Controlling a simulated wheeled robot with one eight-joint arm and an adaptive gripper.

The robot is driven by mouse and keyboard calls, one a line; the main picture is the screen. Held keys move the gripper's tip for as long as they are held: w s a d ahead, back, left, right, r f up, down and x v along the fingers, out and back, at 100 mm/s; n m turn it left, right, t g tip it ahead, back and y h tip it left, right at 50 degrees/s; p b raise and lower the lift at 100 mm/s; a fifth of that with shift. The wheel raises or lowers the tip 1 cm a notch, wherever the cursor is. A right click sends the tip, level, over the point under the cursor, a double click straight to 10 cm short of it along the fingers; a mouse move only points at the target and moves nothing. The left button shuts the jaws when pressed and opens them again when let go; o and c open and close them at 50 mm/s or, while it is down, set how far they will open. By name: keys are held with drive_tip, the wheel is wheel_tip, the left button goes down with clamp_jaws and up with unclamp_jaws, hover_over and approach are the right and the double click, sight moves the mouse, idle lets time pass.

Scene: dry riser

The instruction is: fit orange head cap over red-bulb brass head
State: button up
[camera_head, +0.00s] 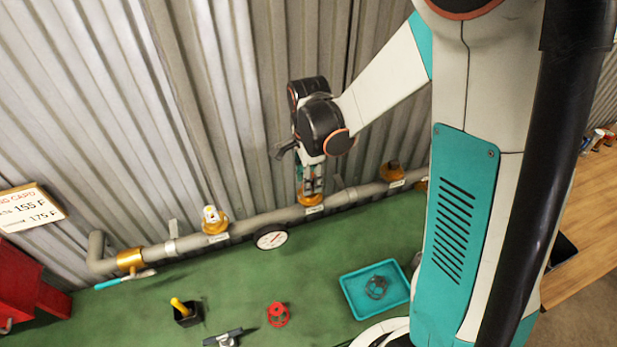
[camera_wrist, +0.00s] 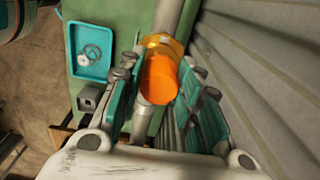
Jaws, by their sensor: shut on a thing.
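The orange head cap (camera_wrist: 160,78) is between my fingers in the wrist view. My gripper (camera_head: 312,188) is shut on it, fingers pointing down at the pipe. The brass fitting (camera_head: 310,199) on the pipe is directly under my fingertips; its brass body also shows just beyond the cap in the wrist view (camera_wrist: 158,42). The red bulb does not show; cap and fingers cover that spot. I cannot tell whether the cap is around the head or just above it.
A grey pipe (camera_head: 250,225) runs along the corrugated wall. A brass head with a pale top (camera_head: 212,218) stands left, another brass fitting (camera_head: 392,171) right. A gauge (camera_head: 270,237) hangs below the pipe. A teal tray (camera_head: 352,292) and a red wheel (camera_head: 278,314) are on the green bench.

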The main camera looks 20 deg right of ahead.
drive_tip(key=shift+f+b, duration=0.55)
drive_tip(key=shift+f, duration=0.1)
drive_tip(key=o, duration=0.7)
drive_tip(key=shift+o, duration=0.2)
drive_tip(key=shift+r, duration=0.1)
wheel_tip(320, 180, up, 12)
drive_tip(key=shift+s, duration=0.1)
